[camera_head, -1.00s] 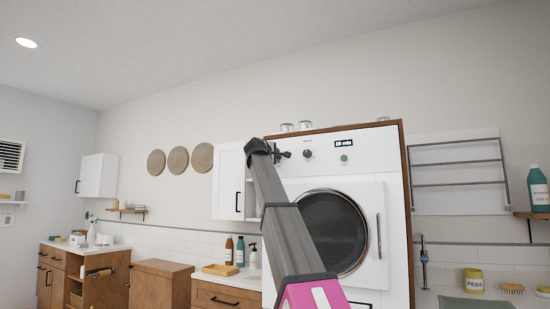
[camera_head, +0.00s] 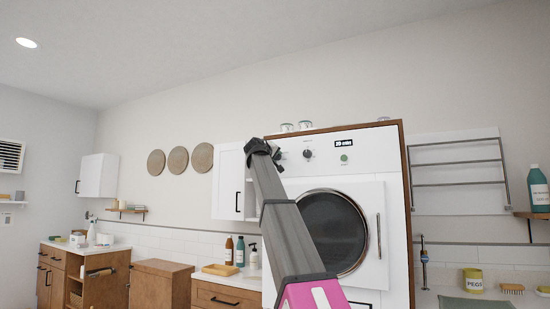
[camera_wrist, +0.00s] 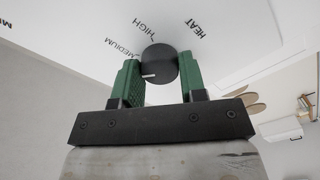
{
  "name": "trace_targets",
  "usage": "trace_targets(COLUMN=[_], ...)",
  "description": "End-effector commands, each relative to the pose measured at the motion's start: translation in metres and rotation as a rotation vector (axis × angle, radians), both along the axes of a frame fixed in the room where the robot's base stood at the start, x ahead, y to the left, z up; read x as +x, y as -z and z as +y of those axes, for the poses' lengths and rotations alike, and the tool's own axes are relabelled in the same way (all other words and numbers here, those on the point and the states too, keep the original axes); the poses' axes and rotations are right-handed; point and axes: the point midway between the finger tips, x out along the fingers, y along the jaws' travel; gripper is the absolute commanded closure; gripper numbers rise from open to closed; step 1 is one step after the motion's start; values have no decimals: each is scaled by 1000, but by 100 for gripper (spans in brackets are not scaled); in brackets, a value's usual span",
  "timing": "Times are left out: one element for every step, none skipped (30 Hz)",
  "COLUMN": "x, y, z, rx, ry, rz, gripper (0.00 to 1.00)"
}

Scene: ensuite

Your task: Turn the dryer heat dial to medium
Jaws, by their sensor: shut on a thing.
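The black heat dial (camera_wrist: 160,60) is on the white dryer panel in the wrist view, under the HEAT label. Its white pointer line faces left and slightly down, below the MEDIUM print; HIGH is printed above the dial. My gripper (camera_wrist: 160,78) has its green fingers on both sides of the dial and is shut on it. In the head view my gripper (camera_head: 277,154) is at the upper left of the dryer (camera_head: 370,160), and the heat dial is hidden there by my arm's end.
Another dark dial (camera_head: 307,154), a small display (camera_head: 344,142) and a green button (camera_head: 344,157) are right of my gripper. The round dryer door (camera_head: 333,231) is below. A white cabinet (camera_head: 228,182) stands close on the left.

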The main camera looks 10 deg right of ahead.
Motion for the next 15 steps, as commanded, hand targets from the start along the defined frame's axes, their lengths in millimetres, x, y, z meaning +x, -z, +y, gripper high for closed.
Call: trace_targets(x=[0,0,0,0,0,0,0,-1,-1,-1,-1,-1,-1,-1,0], y=[1,1,1,1,1,1,1,1,1,1,1,1,1,1,1], z=[0,0,0,0,0,0,0,0,0,0,0,0,0,0,0], rx=[35,56,83,101,121,144,161,177,197,212,224,241,252,262,275], ry=[0,0,0,0,0,0,0,0,0,1,1,1,1,1,1], rz=[-24,-39,-58,-72,-86,-103,-115,-127,-142,-152,-161,-173,-181,-188,-197], gripper=[85,85,85,85,85,85,85,85,85,85,85,85,85,85,85])
